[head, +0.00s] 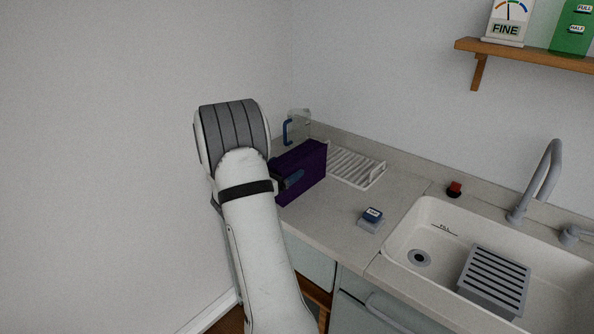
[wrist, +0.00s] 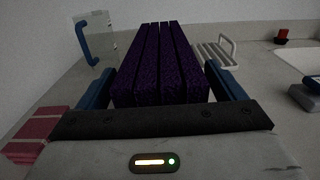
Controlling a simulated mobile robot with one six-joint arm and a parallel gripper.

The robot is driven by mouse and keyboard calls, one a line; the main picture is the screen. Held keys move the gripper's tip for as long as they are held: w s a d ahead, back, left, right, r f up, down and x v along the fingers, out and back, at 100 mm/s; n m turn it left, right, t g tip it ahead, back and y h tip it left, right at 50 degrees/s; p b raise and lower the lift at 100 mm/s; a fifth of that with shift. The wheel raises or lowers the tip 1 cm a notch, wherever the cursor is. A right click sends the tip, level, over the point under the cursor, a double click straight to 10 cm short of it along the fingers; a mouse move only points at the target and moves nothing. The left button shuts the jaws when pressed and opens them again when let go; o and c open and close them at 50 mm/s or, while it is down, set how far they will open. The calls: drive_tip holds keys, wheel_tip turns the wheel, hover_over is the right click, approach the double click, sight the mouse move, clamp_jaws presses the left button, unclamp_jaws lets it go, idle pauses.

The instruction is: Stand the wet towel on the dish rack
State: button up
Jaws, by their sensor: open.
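The towel (head: 302,168) is a dark purple folded block standing on the counter left of the sink. In the wrist view the towel (wrist: 160,65) shows several long folds running away from me. My gripper (wrist: 159,82) is open, with one blue finger on each side of the towel's near end. Whether the fingers touch it I cannot tell. In the head view my gripper (head: 291,180) is at the towel's near side, partly hidden by my arm. The white slatted dish rack (head: 353,169) stands just behind and right of the towel; it looks empty. It also shows in the wrist view (wrist: 214,56).
A clear jug (head: 299,122) with a blue handle stands behind the towel. A small blue-and-grey block (head: 370,219) lies nearer the sink (head: 402,231). The counter right of the towel is mostly clear.

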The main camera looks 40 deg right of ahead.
drive_tip(key=shift+d, duration=0.65)
drive_tip(key=shift+a, duration=0.1)
drive_tip(key=shift+c, duration=0.2)
